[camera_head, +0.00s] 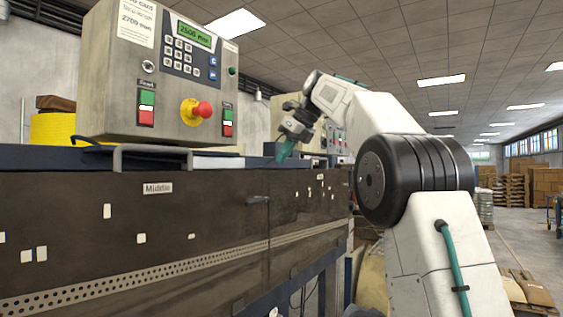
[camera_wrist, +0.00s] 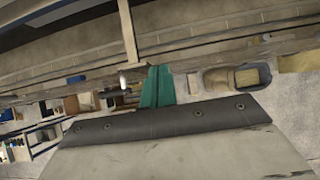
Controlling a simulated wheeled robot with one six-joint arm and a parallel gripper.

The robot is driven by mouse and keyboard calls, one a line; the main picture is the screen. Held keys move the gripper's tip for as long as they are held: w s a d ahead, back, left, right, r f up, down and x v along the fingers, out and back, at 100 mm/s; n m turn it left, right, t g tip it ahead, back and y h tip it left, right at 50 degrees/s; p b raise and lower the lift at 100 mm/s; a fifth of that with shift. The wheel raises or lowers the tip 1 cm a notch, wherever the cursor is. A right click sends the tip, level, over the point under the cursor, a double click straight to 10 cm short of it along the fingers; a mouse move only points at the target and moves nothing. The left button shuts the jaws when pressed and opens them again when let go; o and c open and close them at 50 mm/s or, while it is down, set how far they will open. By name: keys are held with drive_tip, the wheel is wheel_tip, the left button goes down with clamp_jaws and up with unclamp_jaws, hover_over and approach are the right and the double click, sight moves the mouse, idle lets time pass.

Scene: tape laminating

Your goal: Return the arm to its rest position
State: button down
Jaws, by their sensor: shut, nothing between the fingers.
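My arm rises at the right of the head view and bends over to the left. Its gripper (camera_head: 284,150) hangs at the far end of the machine, fingers tilted downward. The teal fingers also show in the wrist view (camera_wrist: 157,86), pressed together and empty. In the head view they look close to the machine's top edge; I cannot tell whether they touch it. No object is held.
The long dark machine front (camera_head: 90,225) fills the left. A grey control box (camera_head: 122,85) with a green display (camera_head: 194,34) and a red stop button (camera_head: 203,109) stands on top. Boxes on pallets (camera_head: 510,187) stand far right; the aisle floor (camera_head: 525,245) is partly clear.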

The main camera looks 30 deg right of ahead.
drive_tip(key=v, duration=0.5)
wheel_tip(320, 180, down, 8)
drive_tip(key=d+n+g, duration=0.1)
drive_tip(key=d+n, duration=0.1)
drive_tip(key=n, duration=0.6)
drive_tip(key=s+a+f+n+g+h, duration=0.1)
drive_tip(key=s+a+f+n+g, duration=0.1)
drive_tip(key=s+a+f+n, duration=0.75)
drive_tip(key=s+f+n, duration=0.1)
drive_tip(key=s+f, duration=0.4)
drive_tip(key=s+a+f+n+g+h, duration=0.1)
drive_tip(key=s+a+f+n, duration=0.3)
drive_tip(key=s+f, duration=0.5)
drive_tip(key=s+a+f+n+h, duration=0.1)
drive_tip(key=s+a+f+n, duration=0.3)
drive_tip(key=s, duration=1.3)
drive_tip(key=shift+s+f+n+g, duration=0.2)
drive_tip(key=shift+f+n+g, duration=0.2)
drive_tip(key=shift+f+n, duration=1.95)
drive_tip(key=shift+f+m, duration=0.35)
drive_tip(key=shift+m, duration=0.05)
